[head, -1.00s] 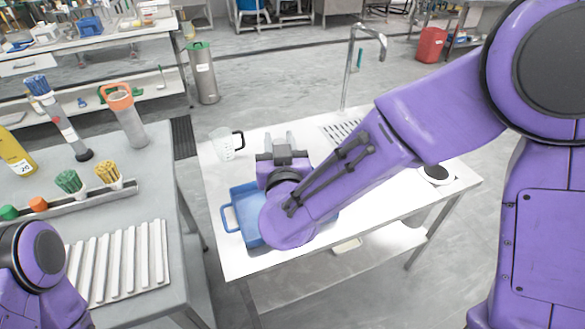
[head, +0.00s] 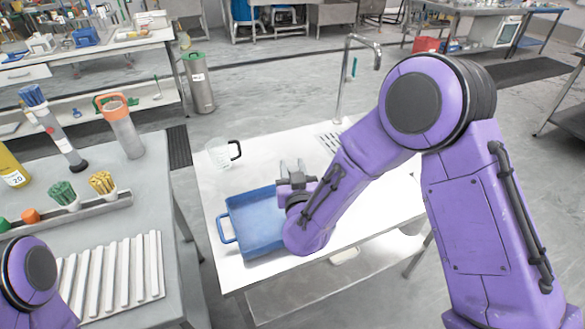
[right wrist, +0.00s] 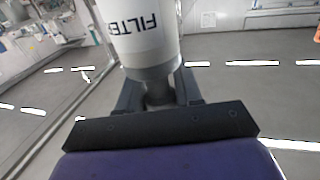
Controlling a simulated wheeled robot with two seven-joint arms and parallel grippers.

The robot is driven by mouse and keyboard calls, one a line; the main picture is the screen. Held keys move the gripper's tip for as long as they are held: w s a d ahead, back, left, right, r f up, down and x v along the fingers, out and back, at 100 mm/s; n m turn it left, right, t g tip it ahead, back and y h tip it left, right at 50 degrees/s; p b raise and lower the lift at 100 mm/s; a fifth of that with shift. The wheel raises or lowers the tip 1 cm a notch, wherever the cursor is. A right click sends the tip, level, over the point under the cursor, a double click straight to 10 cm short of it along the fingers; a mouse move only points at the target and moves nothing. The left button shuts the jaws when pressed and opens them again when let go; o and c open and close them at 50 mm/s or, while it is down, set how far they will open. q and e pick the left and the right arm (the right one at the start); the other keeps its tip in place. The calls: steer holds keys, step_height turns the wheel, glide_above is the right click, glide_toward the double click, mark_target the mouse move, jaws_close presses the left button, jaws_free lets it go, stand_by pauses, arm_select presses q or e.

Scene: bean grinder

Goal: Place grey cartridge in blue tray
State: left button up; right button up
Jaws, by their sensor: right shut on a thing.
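The blue tray (head: 259,222) lies on the white table, with a loop handle on its left side. Its inside looks empty where it shows. My right gripper (head: 292,168) is over the table at the tray's back right edge. In the right wrist view it is shut on the cartridge (right wrist: 143,38), a pale cylinder with dark lettering and a darker grey neck between the fingers. I cannot make out the cartridge in the head view. My left gripper is out of view; only part of my left arm shows at lower left.
A clear jug (head: 222,153) with a black handle stands behind the tray. A tall faucet (head: 345,80) rises at the table's back edge. A grey bench (head: 90,180) at left holds bottles, brushes and a white ribbed rack (head: 112,272).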

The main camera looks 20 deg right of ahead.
steer(key=o, duration=1)
steer(key=shift+w+f, duration=0.1)
steer(key=shift+r, duration=0.2)
steer(key=shift+s+a+f, duration=0.1)
steer(key=shift+s+a, duration=0.05)
steer(key=shift+s, duration=0.25)
steer(key=v, duration=1.1)
steer(key=shift+s+b, duration=0.15)
steer(key=shift+b, duration=0.25)
